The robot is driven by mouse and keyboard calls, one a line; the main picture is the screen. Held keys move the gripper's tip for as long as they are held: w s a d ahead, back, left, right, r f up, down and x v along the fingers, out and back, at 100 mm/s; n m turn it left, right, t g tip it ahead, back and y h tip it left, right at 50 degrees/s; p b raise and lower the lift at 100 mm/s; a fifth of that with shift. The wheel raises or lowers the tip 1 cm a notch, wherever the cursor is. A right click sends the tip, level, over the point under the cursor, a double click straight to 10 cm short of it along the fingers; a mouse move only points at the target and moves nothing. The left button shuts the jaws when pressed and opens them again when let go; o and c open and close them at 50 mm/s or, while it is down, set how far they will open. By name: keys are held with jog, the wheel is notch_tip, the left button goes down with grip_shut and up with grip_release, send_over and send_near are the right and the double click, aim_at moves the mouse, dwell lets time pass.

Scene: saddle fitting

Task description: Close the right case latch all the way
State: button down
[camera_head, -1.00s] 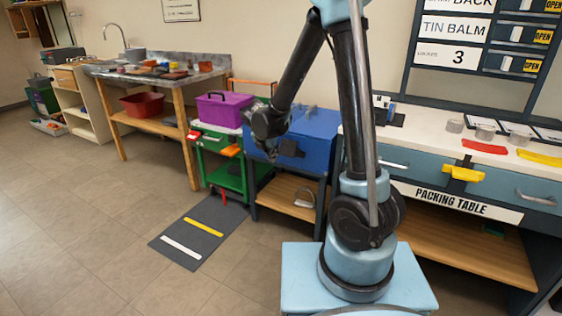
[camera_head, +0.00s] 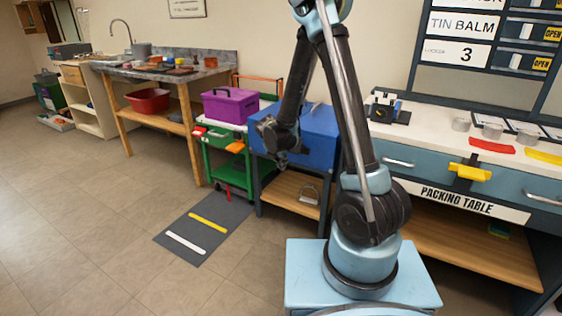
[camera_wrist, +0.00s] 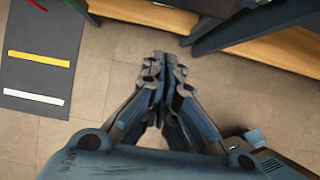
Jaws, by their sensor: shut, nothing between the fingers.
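The blue case (camera_head: 322,142) sits on a dark stand with a wooden lower shelf, in the middle of the head view. My arm and gripper cover part of its front, and I cannot make out the right latch. My gripper (camera_head: 281,160) hangs in front of the case's left part in this view, pointing down. In the wrist view my gripper (camera_wrist: 160,65) has its fingers together with nothing between them, over bare floor. The case itself does not show clearly there.
A green cart (camera_head: 225,160) with a purple box (camera_head: 230,106) stands left of the case. The packing table (camera_head: 440,130) is to the right. A grey floor mat (camera_head: 205,225) with yellow and white stripes lies in front of the cart. Open floor lies to the left.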

jog(key=shift+w+d+r, duration=0.35)
jog(key=shift+w+r, duration=0.15)
jog(key=shift+w, duration=0.2)
jog(key=shift+w+d+r, duration=0.35)
jog(key=shift+w+r, duration=0.15)
jog(key=shift+w, duration=0.2)
jog(key=shift+a+r, duration=0.15)
